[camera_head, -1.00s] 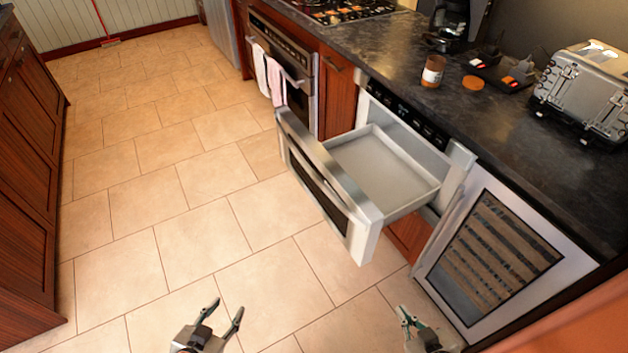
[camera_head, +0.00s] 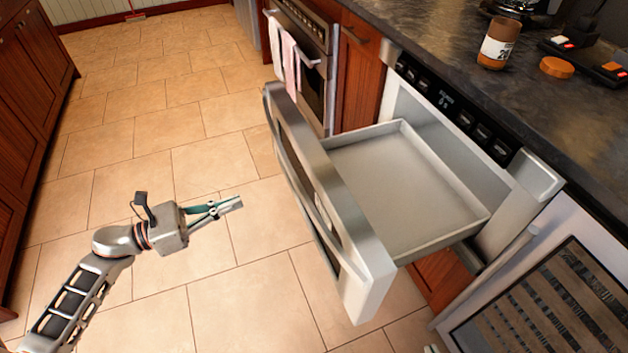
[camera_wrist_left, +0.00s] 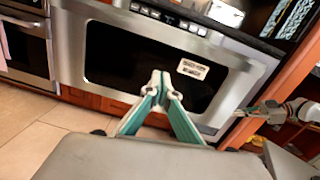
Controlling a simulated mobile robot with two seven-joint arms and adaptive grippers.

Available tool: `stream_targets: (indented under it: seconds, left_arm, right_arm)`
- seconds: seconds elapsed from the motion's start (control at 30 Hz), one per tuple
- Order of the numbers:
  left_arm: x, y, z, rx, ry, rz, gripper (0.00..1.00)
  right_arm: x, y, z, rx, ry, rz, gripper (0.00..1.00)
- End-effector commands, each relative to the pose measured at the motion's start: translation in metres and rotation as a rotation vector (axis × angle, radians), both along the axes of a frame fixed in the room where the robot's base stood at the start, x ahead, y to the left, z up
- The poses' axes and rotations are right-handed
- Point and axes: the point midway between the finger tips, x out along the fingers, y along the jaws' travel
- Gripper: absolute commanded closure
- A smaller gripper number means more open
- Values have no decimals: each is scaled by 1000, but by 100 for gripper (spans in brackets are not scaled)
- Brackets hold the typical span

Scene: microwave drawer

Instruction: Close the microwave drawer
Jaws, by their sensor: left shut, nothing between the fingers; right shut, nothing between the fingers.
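The microwave drawer (camera_head: 345,235) is pulled out from its cabinet, and its empty light-grey tray (camera_head: 405,190) shows. Its silver front has a dark window, which fills much of the left wrist view (camera_wrist_left: 130,65). My left gripper (camera_head: 236,203) is shut and empty, to the left of the drawer front and apart from it, pointing towards it. Its fingertips meet in the left wrist view (camera_wrist_left: 160,78), in front of the dark window. My right gripper (camera_wrist_left: 268,106) is shut at the right of the left wrist view, near the drawer's right end; contact cannot be told.
A wine cooler (camera_head: 545,300) stands right of the drawer. An oven (camera_head: 305,65) with hanging towels is beyond it. The counter (camera_head: 450,50) above holds a jar (camera_head: 498,45) and an orange lid (camera_head: 556,67). The tiled floor (camera_head: 150,150) left of the drawer is clear.

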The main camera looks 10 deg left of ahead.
Motion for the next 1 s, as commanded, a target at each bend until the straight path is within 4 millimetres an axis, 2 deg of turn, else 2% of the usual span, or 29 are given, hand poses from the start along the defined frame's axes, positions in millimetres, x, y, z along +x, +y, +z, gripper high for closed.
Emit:
stream_targets:
  seconds: [0.03, 0.27, 0.8, 1.0]
  left_arm:
    - [-2, 2, -17, 44, -13, -22, 100]
    - [3, -6, -14, 99, -68, -51, 100]
    - [58, -87, -13, 93, -66, -49, 100]
    - [72, -107, -15, 94, -62, -48, 100]
  right_arm:
    - [-6, 1, -11, 0, 19, 2, 100]
    - [-3, 1, -7, 1, 10, 3, 100]
    - [-3, -1, -5, -4, 9, 0, 100]
    - [-3, -1, -5, -5, 8, 0, 100]
